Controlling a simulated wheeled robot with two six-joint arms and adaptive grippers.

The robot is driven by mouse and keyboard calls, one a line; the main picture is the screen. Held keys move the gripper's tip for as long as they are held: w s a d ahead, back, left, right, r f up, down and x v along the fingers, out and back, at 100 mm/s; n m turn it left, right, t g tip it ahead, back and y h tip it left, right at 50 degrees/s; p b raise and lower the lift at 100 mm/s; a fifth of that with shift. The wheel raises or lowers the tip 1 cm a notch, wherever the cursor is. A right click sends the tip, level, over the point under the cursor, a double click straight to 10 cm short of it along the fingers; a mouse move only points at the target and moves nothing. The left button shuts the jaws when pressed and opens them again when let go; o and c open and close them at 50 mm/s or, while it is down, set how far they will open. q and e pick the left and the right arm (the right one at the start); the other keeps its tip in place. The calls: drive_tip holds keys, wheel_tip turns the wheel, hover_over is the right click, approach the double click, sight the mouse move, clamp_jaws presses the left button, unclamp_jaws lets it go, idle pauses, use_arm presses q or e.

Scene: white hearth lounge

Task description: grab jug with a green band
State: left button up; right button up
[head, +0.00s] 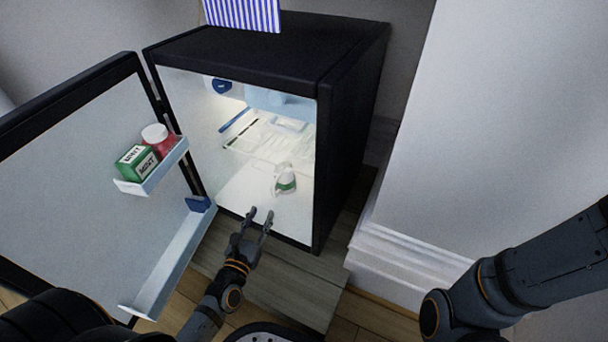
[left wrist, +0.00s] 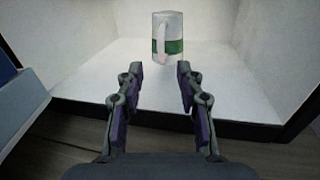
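The white jug with a green band (head: 285,179) stands upright on the floor of the open fridge, near its front right. In the left wrist view the jug (left wrist: 174,46) stands straight ahead, with its handle on the left side toward me. My left gripper (head: 262,212) is open and empty at the front edge of the fridge, short of the jug. In the left wrist view its two fingers (left wrist: 160,70) are spread apart with the jug beyond them. My right arm shows at the lower right of the head view, but its gripper is out of view.
The fridge door (head: 70,190) is swung open to the left. Its upper shelf (head: 160,170) holds a green box (head: 137,163) and a red container with a white lid (head: 157,139). A striped item (head: 243,14) stands on the fridge top (head: 250,48). A white wall stands right.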

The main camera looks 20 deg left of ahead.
sight(272, 191)
use_arm(q)
drive_tip(key=w, duration=0.5)
drive_tip(key=shift+w+a+r, duration=0.1)
drive_tip(key=shift+w+a, duration=0.05)
drive_tip(key=shift+a, duration=0.05)
drive_tip(key=w, duration=0.5)
drive_tip(key=shift+w+r, duration=0.1)
drive_tip(key=shift+r, duration=0.1)
clamp_jaws()
